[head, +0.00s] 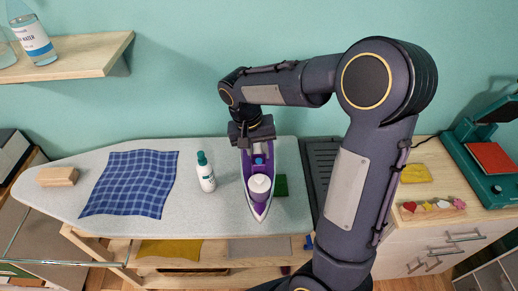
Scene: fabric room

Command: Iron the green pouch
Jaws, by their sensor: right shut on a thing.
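A purple and white iron (259,202) is on the grey ironing board (110,220), its pointed tip toward the front edge. My right gripper (251,138) is shut on the iron at its rear end. The green pouch (281,186) is a small dark green piece at the iron's right side. The iron hides part of it, and I cannot tell whether the soleplate presses on it. My left gripper is not in view.
A white bottle with a green cap (205,172) stands left of the iron. A blue checked cloth (132,184) and a wooden block (58,176) lie further left. A dark ribbed rest (322,165) is at the right. A green heat press (490,150) stands on the right cabinet.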

